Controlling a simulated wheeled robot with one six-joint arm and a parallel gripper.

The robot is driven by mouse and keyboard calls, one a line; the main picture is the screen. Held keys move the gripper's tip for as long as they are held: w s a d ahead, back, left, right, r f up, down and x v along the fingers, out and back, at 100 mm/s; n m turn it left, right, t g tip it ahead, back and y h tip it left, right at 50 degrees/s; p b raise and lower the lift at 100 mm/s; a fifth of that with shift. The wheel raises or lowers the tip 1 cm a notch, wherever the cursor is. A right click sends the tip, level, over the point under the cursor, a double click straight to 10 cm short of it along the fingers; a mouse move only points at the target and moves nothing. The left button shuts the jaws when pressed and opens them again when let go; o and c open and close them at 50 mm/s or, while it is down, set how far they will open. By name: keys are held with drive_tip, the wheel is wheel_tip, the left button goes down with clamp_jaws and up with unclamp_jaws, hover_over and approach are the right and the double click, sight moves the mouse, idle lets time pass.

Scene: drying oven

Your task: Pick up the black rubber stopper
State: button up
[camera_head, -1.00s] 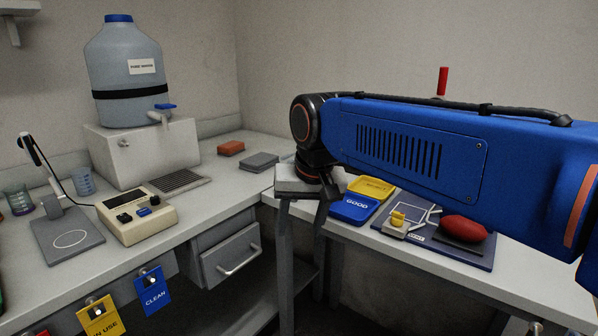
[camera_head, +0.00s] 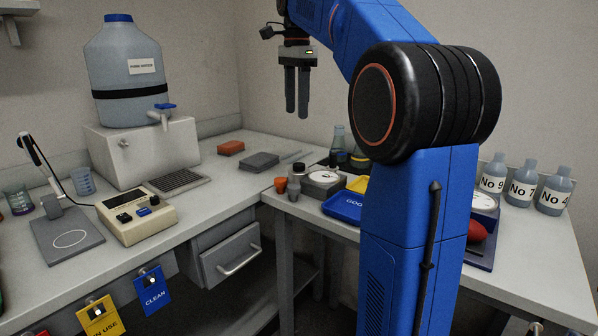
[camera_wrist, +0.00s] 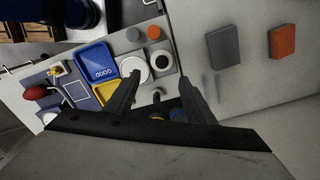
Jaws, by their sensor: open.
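My gripper (camera_head: 297,114) hangs fingers down, high above the back corner of the tables. In the wrist view my gripper (camera_wrist: 160,78) is open and empty. A small dark grey tapered piece (camera_head: 294,190), shaped like a stopper, stands at the table's left edge beside a similar orange one (camera_head: 280,185). In the wrist view the grey piece (camera_wrist: 132,34) and the orange piece (camera_wrist: 153,32) lie beyond the fingertips, apart from them. A black-topped item (camera_head: 299,168) is behind them. I cannot tell for certain which is the black rubber stopper.
A glass flask (camera_head: 339,142) stands at the back. My arm hides the right table's middle. Bottles (camera_head: 522,185) stand at right.

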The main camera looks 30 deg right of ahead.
drive_tip(key=w+d+m, duration=0.1)
hover_over(299, 164)
wheel_tip(299, 164, down, 11)
drive_tip(key=shift+f, duration=0.15)
drive_tip(key=shift+s+a+f, duration=0.1)
drive_tip(key=shift+s+f, duration=0.05)
drive_tip(key=shift+f, duration=2.4)
drive_tip(key=shift+c, duration=0.5)
drive_tip(key=c, duration=1.1)
